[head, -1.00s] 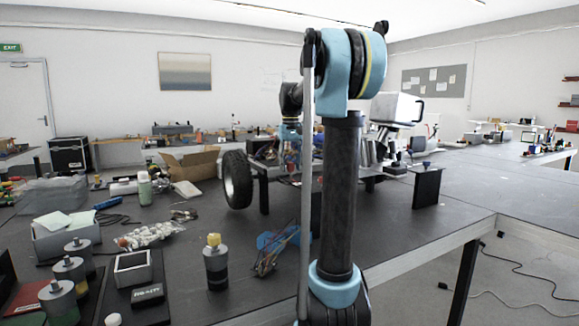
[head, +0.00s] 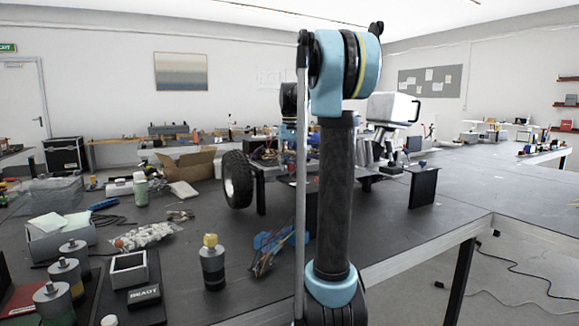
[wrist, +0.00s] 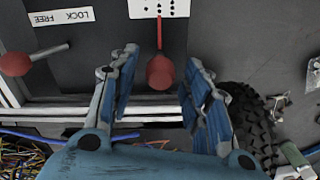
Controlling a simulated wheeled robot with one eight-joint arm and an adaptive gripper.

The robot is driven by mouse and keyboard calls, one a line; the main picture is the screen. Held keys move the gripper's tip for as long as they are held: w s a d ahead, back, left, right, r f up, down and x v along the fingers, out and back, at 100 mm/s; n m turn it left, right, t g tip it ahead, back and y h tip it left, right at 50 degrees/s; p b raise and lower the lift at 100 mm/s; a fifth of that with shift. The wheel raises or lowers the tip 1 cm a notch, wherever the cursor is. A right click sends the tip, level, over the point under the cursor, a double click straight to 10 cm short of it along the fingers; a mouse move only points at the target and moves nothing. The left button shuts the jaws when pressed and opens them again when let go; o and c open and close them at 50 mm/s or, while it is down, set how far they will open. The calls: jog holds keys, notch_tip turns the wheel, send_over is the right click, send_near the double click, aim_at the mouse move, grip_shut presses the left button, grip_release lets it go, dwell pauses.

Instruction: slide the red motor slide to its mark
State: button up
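In the wrist view a red rounded knob (wrist: 160,73), which I take to be the motor slide's handle, lies between my fingers. A thin red stem runs up from it to a white card (wrist: 160,8) with black marks. My gripper (wrist: 161,60) is open, with a finger on each side of the knob and visible gaps to both. I cannot make out which mark belongs to the slide. In the head view my arm hides part of the chassis, and neither the knob nor the fingers can be made out.
A second red knob (wrist: 16,64) on a metal lever sits at left, below an upside-down LOCK FREE label (wrist: 60,16). A black tyre (wrist: 250,122) is close to my right finger. Loose wires (wrist: 25,158) lie at bottom left. A motor-like cylinder (head: 212,266) stands on the bench.

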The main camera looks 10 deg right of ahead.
jog(key=shift+r, duration=0.1)
notch_tip(320, 180, up, 12)
dwell(0.7)
